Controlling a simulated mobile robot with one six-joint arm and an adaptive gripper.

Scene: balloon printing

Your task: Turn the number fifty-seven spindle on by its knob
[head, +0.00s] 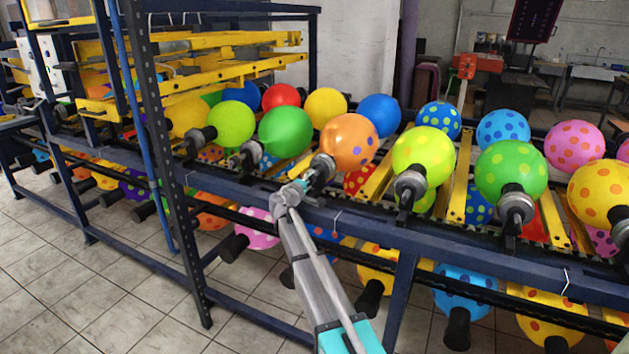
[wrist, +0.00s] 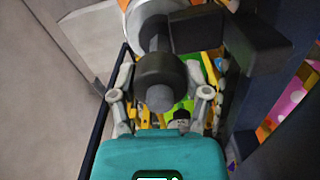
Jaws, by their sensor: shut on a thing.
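A spindle (head: 322,166) holds an orange balloon with purple dots (head: 349,142) on the upper rail of the machine. My gripper (head: 305,183) is at the near end of this spindle. In the wrist view, the black knob (wrist: 160,72) with a grey end lies between the two fingers of my gripper (wrist: 160,92). The gripper is shut on this knob. I cannot read any spindle number, so I cannot tell which one is fifty-seven. The knob's far side is hidden.
Neighbouring spindles carry a green balloon (head: 285,131) to the left and a yellow-green dotted balloon (head: 423,157) to the right. A dark blue frame rail (head: 372,225) runs just below. A dark upright post (head: 158,130) stands at the left. Tiled floor (head: 110,310) is clear in front.

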